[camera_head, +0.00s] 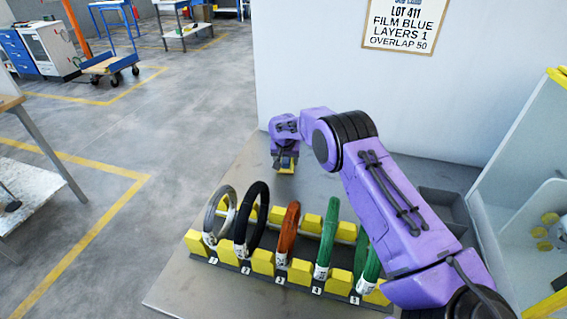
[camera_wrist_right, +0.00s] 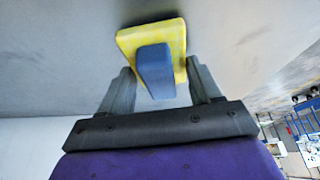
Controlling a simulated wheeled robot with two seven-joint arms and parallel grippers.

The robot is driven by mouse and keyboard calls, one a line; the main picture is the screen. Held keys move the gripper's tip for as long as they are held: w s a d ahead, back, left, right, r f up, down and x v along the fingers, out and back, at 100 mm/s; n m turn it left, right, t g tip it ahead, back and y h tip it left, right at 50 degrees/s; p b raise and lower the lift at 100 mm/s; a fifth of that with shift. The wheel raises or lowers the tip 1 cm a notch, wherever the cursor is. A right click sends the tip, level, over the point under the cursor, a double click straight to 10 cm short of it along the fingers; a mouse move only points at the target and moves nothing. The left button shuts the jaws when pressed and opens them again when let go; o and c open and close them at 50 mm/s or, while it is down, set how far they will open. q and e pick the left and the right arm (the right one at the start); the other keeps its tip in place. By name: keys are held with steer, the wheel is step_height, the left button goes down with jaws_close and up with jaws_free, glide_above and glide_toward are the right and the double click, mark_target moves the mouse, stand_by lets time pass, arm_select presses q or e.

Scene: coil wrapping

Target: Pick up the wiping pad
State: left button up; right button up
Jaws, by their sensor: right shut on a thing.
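The wiping pad (camera_wrist_right: 178,40) is a yellow block with a blue-grey grip (camera_wrist_right: 155,70) on it, seen in the right wrist view. My right gripper (camera_wrist_right: 160,85) is shut on the grip, with one finger on each side of it. In the head view the yellow pad (camera_head: 285,166) shows just below my right gripper (camera_head: 286,155), at the far part of the grey table near the wall. I cannot tell whether the pad touches the table. My left gripper is not in view.
A rack (camera_head: 262,262) with yellow blocks holds several coils in grey, black, orange and green, nearer than the pad. A sign (camera_head: 402,22) hangs on the wall behind. A dark tray (camera_head: 445,205) lies at the right, beside a pale cabinet (camera_head: 520,190). The table around the pad is clear.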

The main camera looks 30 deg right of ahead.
step_height(320, 180, up, 18)
steer(key=b, duration=0.1)
steer(key=shift+f, duration=0.25)
